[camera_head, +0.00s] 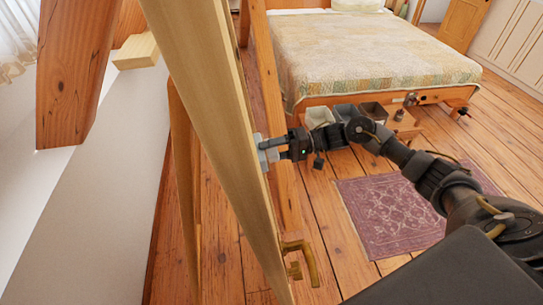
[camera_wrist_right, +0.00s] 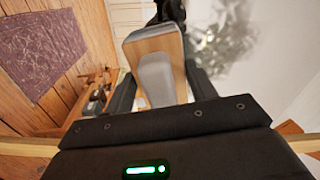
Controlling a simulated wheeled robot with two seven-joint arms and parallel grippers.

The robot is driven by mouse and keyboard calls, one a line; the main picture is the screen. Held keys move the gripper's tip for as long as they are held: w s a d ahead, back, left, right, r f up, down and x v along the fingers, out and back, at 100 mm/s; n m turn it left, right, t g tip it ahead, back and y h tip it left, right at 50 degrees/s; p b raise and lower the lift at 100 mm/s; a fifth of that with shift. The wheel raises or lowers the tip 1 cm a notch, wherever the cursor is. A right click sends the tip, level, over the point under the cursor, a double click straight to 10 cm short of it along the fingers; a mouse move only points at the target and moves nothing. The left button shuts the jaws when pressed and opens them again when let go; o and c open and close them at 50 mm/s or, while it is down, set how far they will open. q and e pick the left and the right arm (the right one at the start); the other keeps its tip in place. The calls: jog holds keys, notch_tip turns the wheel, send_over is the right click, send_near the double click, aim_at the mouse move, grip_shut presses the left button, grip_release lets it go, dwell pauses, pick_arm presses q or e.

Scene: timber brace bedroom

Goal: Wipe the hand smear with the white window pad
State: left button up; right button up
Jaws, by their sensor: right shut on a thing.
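My right gripper (camera_head: 284,149) is shut on the white window pad (camera_head: 263,154), right beside the open wooden window sash (camera_head: 212,110), which is seen nearly edge-on. In the right wrist view the pad shows a wooden back (camera_wrist_right: 152,42) and a grey grip between the gripper's dark fingers (camera_wrist_right: 163,88). The hand smear (camera_wrist_right: 222,48) is a blotchy grey-white patch on the pane, right of the pad. I cannot tell whether the pad touches the glass. The smear cannot be made out in the head view. My left gripper is out of view.
A brass window handle (camera_head: 303,262) juts from the sash below the gripper. A bed (camera_head: 365,50) stands behind, with a low bench (camera_head: 405,122) holding bins at its foot. A purple rug (camera_head: 390,212) lies on open plank floor. A timber beam (camera_head: 75,75) hangs at left.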

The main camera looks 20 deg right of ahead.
aim_at(262, 139)
jog(key=shift+w+d+b, duration=0.25)
jog(key=shift+w+b, duration=0.15)
jog(key=shift+w, duration=0.75)
jog(key=r+p, duration=0.1)
jog(key=p, duration=0.2)
jog(key=r+p, duration=0.2)
jog(key=p, duration=0.1)
jog(key=shift+w+d+r, duration=0.1)
jog(key=shift+w+d, duration=0.1)
jog(key=shift+w, duration=0.15)
jog(key=shift+s+d+f+p, duration=0.15)
jog(key=shift+d+f+p, duration=0.05)
jog(key=shift+p, duration=0.25)
